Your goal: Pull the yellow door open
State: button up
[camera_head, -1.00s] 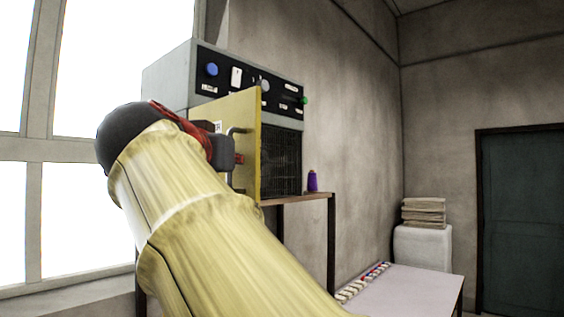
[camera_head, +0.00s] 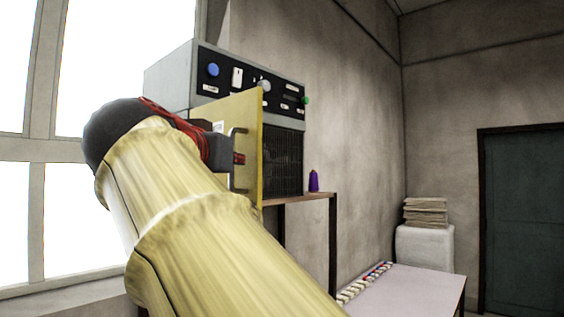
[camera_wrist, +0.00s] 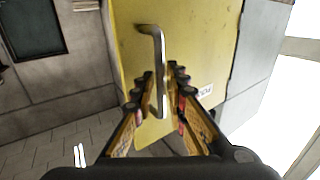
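The yellow door (camera_head: 247,115) on the front of the grey cabinet stands ajar, with part of the dark mesh front showing to its right. Its metal bar handle (camera_head: 232,133) is on the outer face. In the wrist view the door (camera_wrist: 205,35) fills the upper middle, and the handle (camera_wrist: 157,45) runs down between my fingers. My gripper (camera_wrist: 161,75) is open around the handle, one finger on each side with narrow gaps. Whether a finger touches the handle is unclear. In the head view my gripper (camera_head: 238,158) is at the handle, partly hidden by my arm.
The grey cabinet (camera_head: 168,80) has a black control panel (camera_head: 250,80) above the door. A purple spool (camera_head: 313,182) stands on the shelf (camera_head: 290,198) at right. A low white table (camera_head: 410,290) stands further right. Windows are at left.

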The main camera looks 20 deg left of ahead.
jog(key=s, duration=0.6)
jog(key=shift+d, duration=0.4)
